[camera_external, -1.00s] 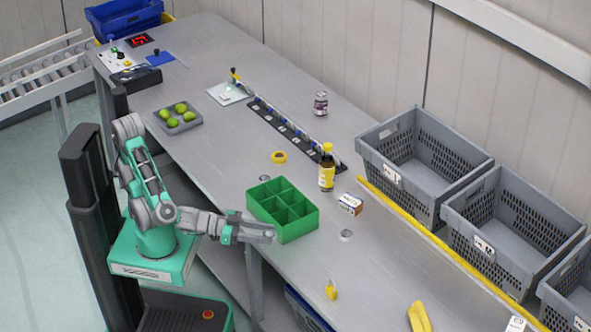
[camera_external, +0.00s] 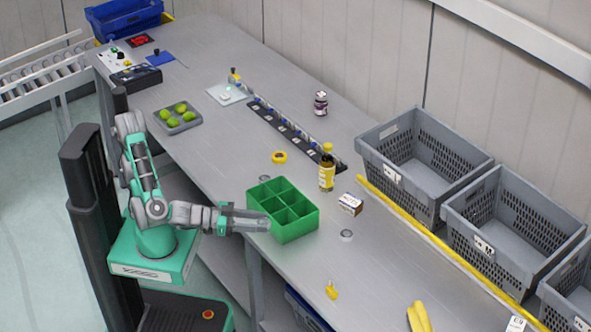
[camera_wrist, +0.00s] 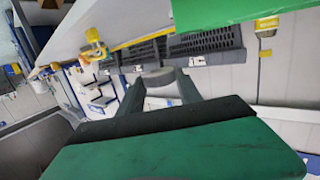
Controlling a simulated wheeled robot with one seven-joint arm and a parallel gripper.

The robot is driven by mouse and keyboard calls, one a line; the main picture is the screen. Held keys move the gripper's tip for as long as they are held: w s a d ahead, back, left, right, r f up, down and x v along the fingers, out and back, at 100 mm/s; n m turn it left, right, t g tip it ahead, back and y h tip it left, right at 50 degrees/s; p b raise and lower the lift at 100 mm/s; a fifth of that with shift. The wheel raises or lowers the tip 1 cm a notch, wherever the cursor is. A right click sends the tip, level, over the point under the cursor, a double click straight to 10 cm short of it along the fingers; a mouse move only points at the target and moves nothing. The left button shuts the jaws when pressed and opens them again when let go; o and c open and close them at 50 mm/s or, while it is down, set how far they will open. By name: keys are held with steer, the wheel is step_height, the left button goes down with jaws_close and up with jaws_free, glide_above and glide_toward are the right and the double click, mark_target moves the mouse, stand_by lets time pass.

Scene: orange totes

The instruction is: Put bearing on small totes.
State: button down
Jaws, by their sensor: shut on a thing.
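My gripper (camera_external: 266,222) is beside the near-left side of the green divided box, at about the height of its rim. In the wrist view, my gripper (camera_wrist: 160,78) is shut on a grey round piece that looks like a bearing (camera_wrist: 157,73). In the external view this piece cannot be made out at the fingertips. Grey totes stand in a row along the right: a far one (camera_external: 372,160), a middle one (camera_external: 460,222) and one cut by the frame edge (camera_external: 553,293). Their label letters are too small to read surely. Two grey rings lie on the table, one (camera_external: 346,235) right of the green box, another (camera_external: 265,178) behind it.
The green box (camera_external: 283,232) stands close to my gripper; its wall fills the top of the wrist view (camera_wrist: 220,12). A bottle (camera_external: 326,172), a small carton (camera_external: 350,204), yellow tape (camera_external: 279,157) and bananas (camera_external: 418,316) are on the table. A yellow rail (camera_external: 440,248) edges the totes.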

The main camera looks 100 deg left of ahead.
mark_target(301, 264)
steer(key=w+f+b, duration=0.2)
steer(key=w+f, duration=0.2)
steer(key=w+d+f+b, duration=0.1)
steer(key=w+f+b, duration=0.1)
steer(key=w+f, duration=0.2)
steer(key=w+f+b, duration=0.2)
steer(key=w+f, duration=0.2)
steer(key=w, duration=0.1)
steer(key=shift+w+d, duration=0.3)
steer(key=shift+w, duration=0.1)
steer(key=shift+f+b, duration=0.3)
steer(key=shift+b, duration=0.25)
steer(key=shift+f+b, duration=0.25)
steer(key=shift+b, duration=0.05)
steer(key=c, duration=0.8)
jaws_free()
steer(key=shift+s, duration=0.1)
steer(key=shift+r+p, duration=0.15)
steer(key=shift+p, duration=0.35)
